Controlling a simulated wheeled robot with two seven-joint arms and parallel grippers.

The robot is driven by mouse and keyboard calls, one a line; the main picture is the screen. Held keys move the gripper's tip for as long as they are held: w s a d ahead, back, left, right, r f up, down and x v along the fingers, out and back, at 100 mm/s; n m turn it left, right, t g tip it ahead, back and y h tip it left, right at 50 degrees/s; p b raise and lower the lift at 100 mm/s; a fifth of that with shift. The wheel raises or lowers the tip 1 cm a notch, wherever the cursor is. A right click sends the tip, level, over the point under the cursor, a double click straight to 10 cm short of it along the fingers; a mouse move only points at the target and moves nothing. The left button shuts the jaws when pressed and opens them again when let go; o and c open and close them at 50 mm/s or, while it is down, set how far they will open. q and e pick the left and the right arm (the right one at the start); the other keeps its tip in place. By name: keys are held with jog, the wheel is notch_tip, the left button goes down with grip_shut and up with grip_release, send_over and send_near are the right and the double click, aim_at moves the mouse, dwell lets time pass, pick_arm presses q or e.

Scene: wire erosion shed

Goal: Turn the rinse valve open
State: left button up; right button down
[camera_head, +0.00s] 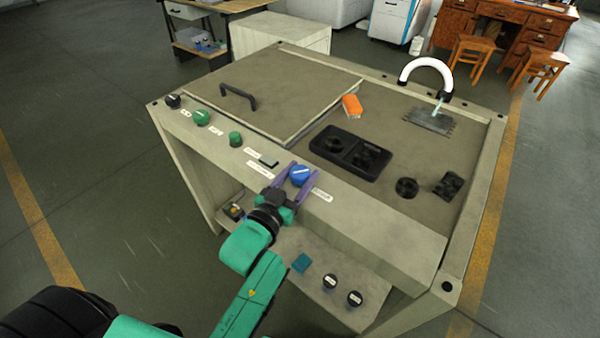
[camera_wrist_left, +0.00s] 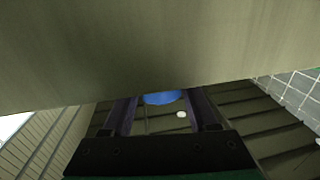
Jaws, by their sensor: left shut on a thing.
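The rinse valve is a round blue knob (camera_head: 299,174) with a pale mark, on the front strip of the grey bench; a small unreadable label sits beside it. My left gripper (camera_head: 298,180) is shut on this knob, with a purple finger on each side. In the left wrist view the blue knob (camera_wrist_left: 160,98) shows between the two dark fingers, partly hidden. A white curved spout (camera_head: 427,66) stands at the far right of the bench. A pale blue streak hangs below its tip, over a grey ribbed plate (camera_head: 429,121). My right gripper is not in view.
Green knobs (camera_head: 201,117) and a black knob stand left along the same strip. A lid with a black handle (camera_head: 238,95), an orange block (camera_head: 352,106) and a black tray (camera_head: 350,154) lie behind. A lower shelf (camera_head: 315,278) holds small items. Stools and desk stand far right.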

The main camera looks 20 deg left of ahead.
pick_arm(q)
jog(key=o, duration=1.4)
jog(key=shift+c, duration=0.2)
jog(key=shift+s+a+f, duration=0.1)
jog(key=shift+s, duration=0.35)
jog(key=b+v, duration=0.1)
jog(key=v, duration=1.2)
jog(key=shift+s, duration=0.3)
